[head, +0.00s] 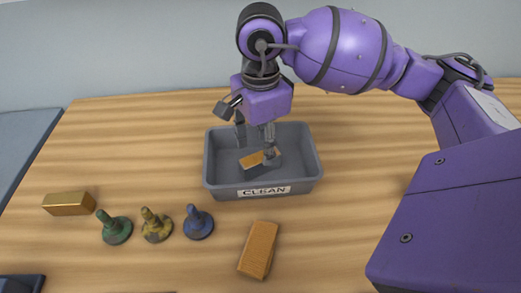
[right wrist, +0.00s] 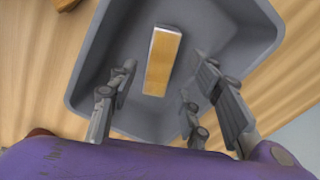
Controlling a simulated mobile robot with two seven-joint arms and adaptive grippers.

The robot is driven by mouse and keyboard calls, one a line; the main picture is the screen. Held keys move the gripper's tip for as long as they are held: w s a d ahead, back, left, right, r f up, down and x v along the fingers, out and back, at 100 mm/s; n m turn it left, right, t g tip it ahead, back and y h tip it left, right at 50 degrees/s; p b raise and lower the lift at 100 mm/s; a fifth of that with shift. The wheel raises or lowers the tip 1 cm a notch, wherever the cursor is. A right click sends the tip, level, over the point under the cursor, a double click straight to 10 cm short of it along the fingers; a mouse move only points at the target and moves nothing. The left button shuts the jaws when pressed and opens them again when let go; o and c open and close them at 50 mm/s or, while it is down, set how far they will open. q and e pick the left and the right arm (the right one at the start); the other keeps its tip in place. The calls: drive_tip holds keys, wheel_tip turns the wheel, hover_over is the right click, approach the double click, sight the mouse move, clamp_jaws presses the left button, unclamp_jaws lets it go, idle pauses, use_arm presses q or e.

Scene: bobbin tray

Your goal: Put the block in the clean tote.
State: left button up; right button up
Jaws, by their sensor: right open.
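The clean tote (head: 214,170) is a grey open bin with a "CLEAN" label on its front wall, standing mid-table. A block (head: 252,161) with an orange-brown top lies inside it, partly hidden by a finger. In the right wrist view the block (right wrist: 162,62) rests on the floor of the tote (right wrist: 84,85), ahead of the fingers. My right gripper (head: 256,148) reaches down into the tote, open. In the right wrist view the jaws of that gripper (right wrist: 165,82) are spread wide with nothing clamped between them. My left gripper is out of view.
A similar orange-brown block (head: 258,250) lies in front of the tote. A shiny brass-coloured bar (head: 69,204) lies at the left.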

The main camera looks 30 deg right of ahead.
sight(260, 157)
wheel_tip(260, 157, up, 10)
drive_tip(key=shift+f, duration=0.25)
drive_tip(key=shift+f, duration=0.1)
idle(0.4)
